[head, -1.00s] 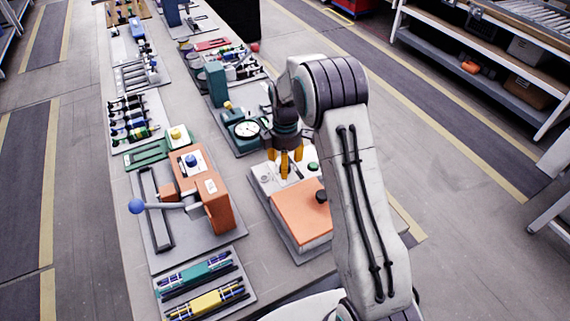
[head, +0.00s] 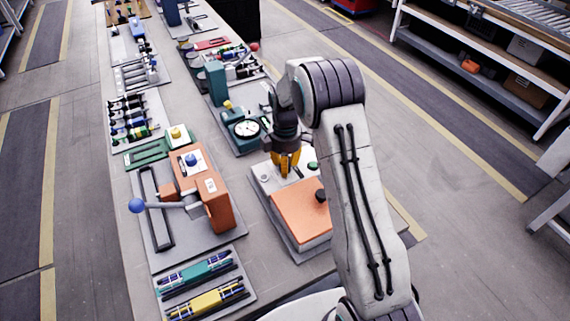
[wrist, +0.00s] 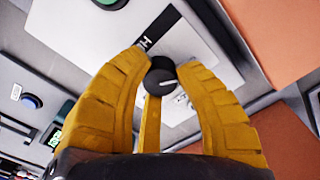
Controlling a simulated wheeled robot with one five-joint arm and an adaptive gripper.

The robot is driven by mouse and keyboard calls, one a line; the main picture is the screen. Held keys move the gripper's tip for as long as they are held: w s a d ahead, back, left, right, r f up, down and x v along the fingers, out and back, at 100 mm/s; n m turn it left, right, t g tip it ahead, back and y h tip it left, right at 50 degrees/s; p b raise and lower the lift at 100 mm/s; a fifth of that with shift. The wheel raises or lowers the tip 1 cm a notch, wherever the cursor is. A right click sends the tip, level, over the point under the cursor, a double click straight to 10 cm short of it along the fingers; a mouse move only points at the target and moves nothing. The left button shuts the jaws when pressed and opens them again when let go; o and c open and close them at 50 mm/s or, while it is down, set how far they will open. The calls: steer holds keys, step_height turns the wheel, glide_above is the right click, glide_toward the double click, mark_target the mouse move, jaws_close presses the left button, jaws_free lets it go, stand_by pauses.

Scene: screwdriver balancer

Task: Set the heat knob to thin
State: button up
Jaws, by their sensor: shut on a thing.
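The heat knob (wrist: 160,80) is a small dark round knob with a white pointer line, on a white panel (wrist: 105,30). In the wrist view its pointer aims right and slightly up. My gripper (wrist: 161,78) is shut on it, with its yellow fingers around it. In the head view my gripper (head: 287,162) points down at the panel of the orange-topped machine (head: 300,210), and the fingers hide the knob. A black strip with a white mark (wrist: 158,28) runs beside the knob; any "thin" mark is not readable.
A black knob (head: 321,195) stands on the orange top, and a green button (head: 312,166) is right of my fingers. A teal dial gauge (head: 246,130) stands just behind. An orange press with a blue-ended lever (head: 136,206) is to the left.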

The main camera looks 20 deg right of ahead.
jaws_close()
steer(key=shift+m, duration=0.3)
steer(key=m+b, duration=0.2)
steer(key=m, duration=0.2)
steer(key=shift+f+m, duration=0.1)
steer(key=shift+m, duration=0.3)
steer(key=m+b, duration=0.1)
steer(key=m, duration=0.5)
steer(key=shift+s, duration=0.1)
steer(key=shift+m, duration=0.3)
steer(key=o, duration=0.8)
jaws_free()
